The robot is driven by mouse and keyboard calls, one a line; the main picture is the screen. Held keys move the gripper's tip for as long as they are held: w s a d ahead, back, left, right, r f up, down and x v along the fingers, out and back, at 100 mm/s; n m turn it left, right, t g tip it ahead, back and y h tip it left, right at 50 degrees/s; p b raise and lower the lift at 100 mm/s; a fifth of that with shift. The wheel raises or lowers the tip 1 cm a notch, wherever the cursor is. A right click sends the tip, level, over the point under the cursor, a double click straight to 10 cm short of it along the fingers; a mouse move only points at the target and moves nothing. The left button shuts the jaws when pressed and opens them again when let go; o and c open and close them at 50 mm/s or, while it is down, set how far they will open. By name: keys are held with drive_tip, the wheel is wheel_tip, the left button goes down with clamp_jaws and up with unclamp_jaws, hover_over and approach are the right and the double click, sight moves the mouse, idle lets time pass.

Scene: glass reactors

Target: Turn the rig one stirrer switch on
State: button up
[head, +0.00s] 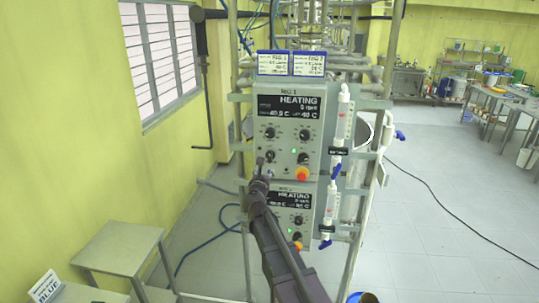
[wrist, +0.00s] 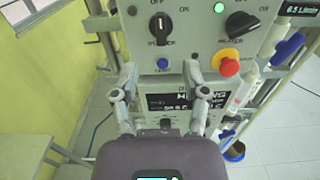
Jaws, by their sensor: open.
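The upper control box, marked RIG 1 (head: 287,108), has a HEATING display and two rows of knobs. Its stirrer switch (wrist: 160,27) is a black knob at the lower left of the panel, with OFF and ON printed above it. Its handle looks roughly upright, towards OFF. The lamp (wrist: 132,10) beside it looks dark. It also shows in the head view (head: 269,156). My gripper (wrist: 160,68) is open and empty, its fingers apart, below the stirrer switch and around the level of a blue button (wrist: 162,63). In the head view my gripper (head: 262,172) partly covers the box's lower left corner.
The heater switch (wrist: 240,23) is to the right, with a lit green lamp (wrist: 219,7) and a red emergency button (wrist: 228,67) below it. A second HEATING box (head: 291,199) hangs underneath. Glass tubes with blue valves (head: 337,172) stand right of the boxes.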

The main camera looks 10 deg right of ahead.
sight(269, 154)
drive_tip(key=x, duration=1.3)
drive_tip(key=shift+w, duration=0.15)
clamp_jaws()
